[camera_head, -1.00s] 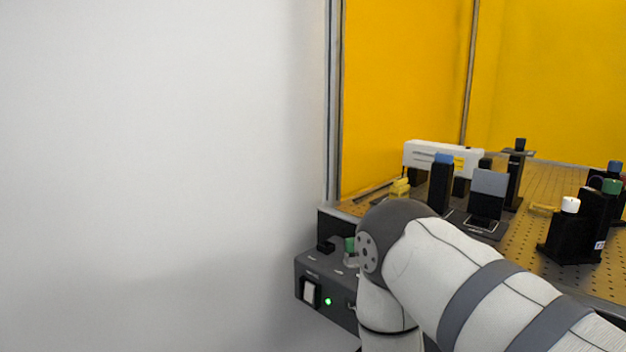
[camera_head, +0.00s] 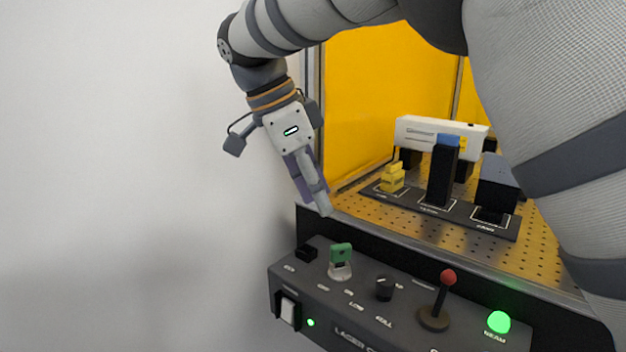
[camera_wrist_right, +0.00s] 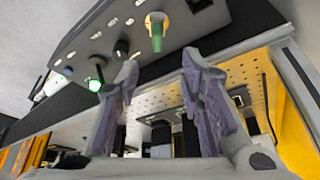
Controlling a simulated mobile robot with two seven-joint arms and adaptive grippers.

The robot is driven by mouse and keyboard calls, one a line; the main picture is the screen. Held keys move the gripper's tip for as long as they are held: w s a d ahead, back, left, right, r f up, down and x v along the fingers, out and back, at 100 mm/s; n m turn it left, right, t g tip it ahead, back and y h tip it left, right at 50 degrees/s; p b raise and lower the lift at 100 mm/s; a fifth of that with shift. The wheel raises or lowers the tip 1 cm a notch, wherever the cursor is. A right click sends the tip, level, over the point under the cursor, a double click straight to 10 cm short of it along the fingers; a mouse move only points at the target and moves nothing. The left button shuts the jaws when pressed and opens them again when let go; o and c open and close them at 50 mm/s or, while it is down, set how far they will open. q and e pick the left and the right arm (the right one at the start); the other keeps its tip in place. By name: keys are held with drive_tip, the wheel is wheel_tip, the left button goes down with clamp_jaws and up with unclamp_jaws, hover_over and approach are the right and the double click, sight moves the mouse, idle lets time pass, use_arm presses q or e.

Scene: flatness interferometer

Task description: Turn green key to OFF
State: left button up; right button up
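The green key (camera_head: 341,254) stands upright in a pale round base on the grey laser control box (camera_head: 330,312). The key also shows at the top of the right wrist view (camera_wrist_right: 157,36). Small labels lie in front of it; I cannot tell exactly which one it points at. My right gripper (camera_head: 319,204) points down, above and slightly left of the key, apart from it. In the right wrist view its two fingers (camera_wrist_right: 160,66) are spread and nothing is between them. My left gripper is not in view.
The box also carries a black knob (camera_head: 384,288), a red-balled lever (camera_head: 447,279), a lit green dome (camera_head: 498,321) and a white rocker switch (camera_head: 288,311). Behind is a perforated optical table (camera_head: 400,225) with a blue-topped post (camera_head: 443,170). The white wall (camera_head: 130,180) is on the left.

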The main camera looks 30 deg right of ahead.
sight(340, 245)
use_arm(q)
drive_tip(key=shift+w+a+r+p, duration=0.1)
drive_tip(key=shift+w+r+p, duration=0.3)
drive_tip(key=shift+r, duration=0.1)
use_arm(e)
drive_tip(key=x, duration=1.1)
drive_tip(key=shift+s+f, duration=0.1)
drive_tip(key=shift+s, duration=0.1)
